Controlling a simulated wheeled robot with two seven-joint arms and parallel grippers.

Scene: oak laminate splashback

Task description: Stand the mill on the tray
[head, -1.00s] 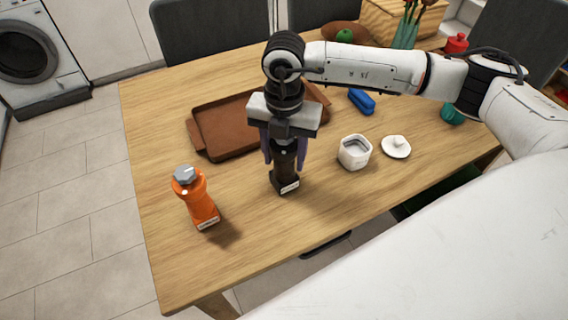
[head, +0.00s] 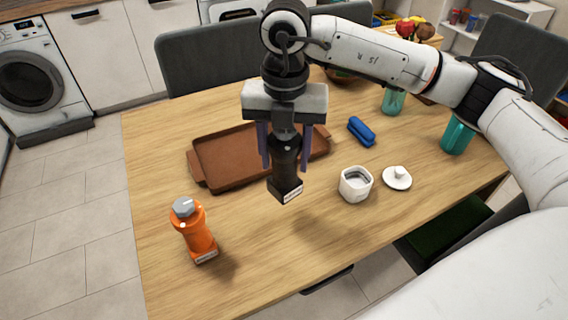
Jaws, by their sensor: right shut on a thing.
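My right gripper (head: 284,160) points straight down over the table, its two purple fingers shut on a black mill (head: 286,186). The mill is upright, with a pale label near its base, and hangs above the table with its shadow to the lower right. The brown tray (head: 225,160) lies flat behind and to the left of the mill. The gripper and mill hide part of the tray's right side. The visible part of the tray is empty. My left gripper is not in view.
An orange bottle-like mill (head: 194,232) with a grey cap stands at front left. A white open jar (head: 355,184), its lid (head: 397,178) and a blue object (head: 361,131) are to the right. A teal cup (head: 457,138) stands farther right. The table (head: 270,265) is clear in front.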

